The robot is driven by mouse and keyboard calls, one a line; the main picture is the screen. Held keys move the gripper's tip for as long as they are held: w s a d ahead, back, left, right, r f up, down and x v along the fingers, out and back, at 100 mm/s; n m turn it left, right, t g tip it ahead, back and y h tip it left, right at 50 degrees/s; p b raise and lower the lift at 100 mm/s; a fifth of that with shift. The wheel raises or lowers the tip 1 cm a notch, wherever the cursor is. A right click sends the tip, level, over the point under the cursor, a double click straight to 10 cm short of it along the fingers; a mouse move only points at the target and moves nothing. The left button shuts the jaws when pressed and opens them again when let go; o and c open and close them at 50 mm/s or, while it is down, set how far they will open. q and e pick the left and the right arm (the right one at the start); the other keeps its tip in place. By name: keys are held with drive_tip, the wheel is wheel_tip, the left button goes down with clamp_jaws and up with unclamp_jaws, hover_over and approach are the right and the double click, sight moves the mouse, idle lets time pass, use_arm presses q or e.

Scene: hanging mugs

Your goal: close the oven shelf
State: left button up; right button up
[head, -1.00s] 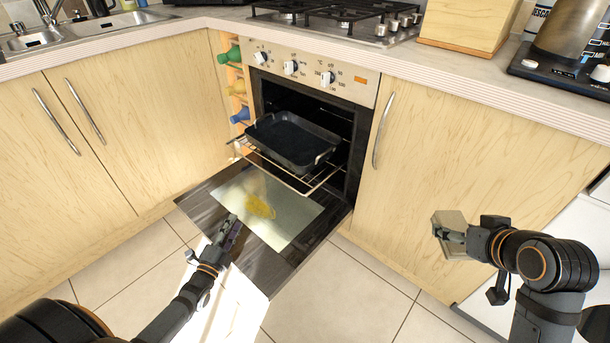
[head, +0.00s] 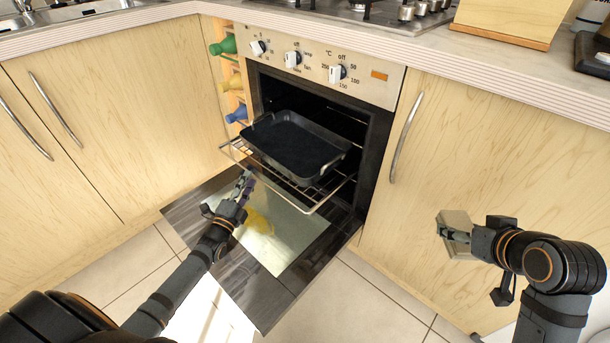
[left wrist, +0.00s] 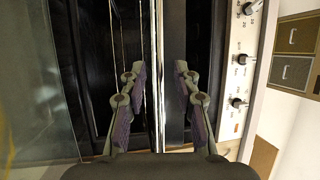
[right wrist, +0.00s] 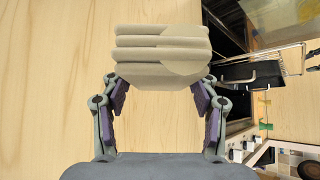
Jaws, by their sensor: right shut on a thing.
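The oven shelf (head: 290,199) is a wire rack pulled out of the oven (head: 365,130), with a dark roasting pan (head: 295,145) on it. My left gripper (head: 244,181) is at the shelf's front edge, above the lowered oven door (head: 265,295). In the left wrist view, its fingers (left wrist: 157,75) are apart, with the shelf's bright front bar (left wrist: 156,35) running between them; contact cannot be told. My right gripper (head: 462,236) is shut on a beige ridged block (right wrist: 160,55), which also shows in the head view (head: 452,222), in front of the right cupboard.
The oven door lies open below the shelf. Bottles (head: 236,113) sit in a narrow rack left of the oven. Cupboards with handles (head: 407,135) flank it. A worktop (head: 500,78) with a hob runs above. Floor tiles in front are clear.

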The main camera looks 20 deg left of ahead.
use_arm(q)
drive_tip(key=shift+w+r+b, duration=0.15)
drive_tip(key=shift+w+b, duration=0.15)
drive_tip(key=shift+w, duration=0.6)
drive_tip(key=shift+w+r+b, duration=0.15)
drive_tip(key=shift+w+b, duration=0.1)
drive_tip(key=shift+w, duration=0.6)
clamp_jaws()
